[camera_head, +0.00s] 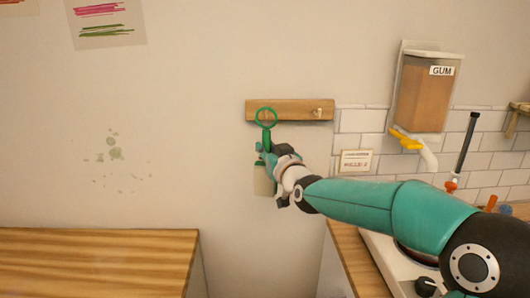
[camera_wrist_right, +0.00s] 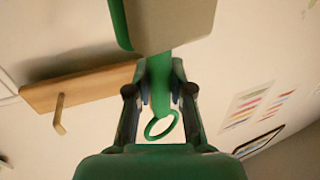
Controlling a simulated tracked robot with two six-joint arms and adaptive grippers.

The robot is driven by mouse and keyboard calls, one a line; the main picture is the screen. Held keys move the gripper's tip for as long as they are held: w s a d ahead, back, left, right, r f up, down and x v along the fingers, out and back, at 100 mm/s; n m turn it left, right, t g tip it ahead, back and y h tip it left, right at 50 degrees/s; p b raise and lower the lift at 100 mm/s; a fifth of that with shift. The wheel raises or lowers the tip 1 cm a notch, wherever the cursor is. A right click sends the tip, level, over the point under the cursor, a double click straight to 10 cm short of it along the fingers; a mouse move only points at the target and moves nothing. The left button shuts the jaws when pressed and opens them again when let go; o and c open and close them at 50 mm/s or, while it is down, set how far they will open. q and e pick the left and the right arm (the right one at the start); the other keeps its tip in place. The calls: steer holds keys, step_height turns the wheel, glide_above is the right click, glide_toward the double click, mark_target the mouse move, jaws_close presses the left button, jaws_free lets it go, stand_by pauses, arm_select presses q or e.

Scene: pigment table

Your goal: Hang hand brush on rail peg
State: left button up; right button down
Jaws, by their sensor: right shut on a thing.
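The green hand brush (camera_head: 266,136) is upright in the head view, its ring loop at the top and its pale bristle part (camera_head: 263,182) hanging below. My right gripper (camera_head: 271,152) is shut on its handle. The loop overlaps the left part of the wooden rail (camera_head: 292,104); I cannot tell whether it is around a peg or only in front of one. A peg (camera_head: 317,113) at the rail's right end is bare. In the right wrist view, the brush handle (camera_wrist_right: 159,75) lies between the fingers of my right gripper (camera_wrist_right: 158,92), and a peg (camera_wrist_right: 60,114) stands apart from the loop. My left gripper is not in view.
A gum dispenser (camera_head: 428,92) with a yellow lever hangs at right. A small card (camera_head: 356,162) is on the tiles below the rail. A wooden counter (camera_head: 95,238) is at lower left and a stove (camera_head: 385,255) at lower right.

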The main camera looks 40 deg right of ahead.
steer(key=shift+w+d+f+p, duration=0.1)
steer(key=shift+w+d+p, duration=0.35)
steer(key=shift+w+d, duration=0.65)
steer(key=shift+w+d+f, duration=0.65)
steer(key=shift+w+d, duration=0.05)
steer(key=shift+w, duration=0.25)
steer(key=shift+w+d+f, duration=0.6)
steer(key=shift+w+d, duration=0.1)
steer(key=shift+w, duration=0.2)
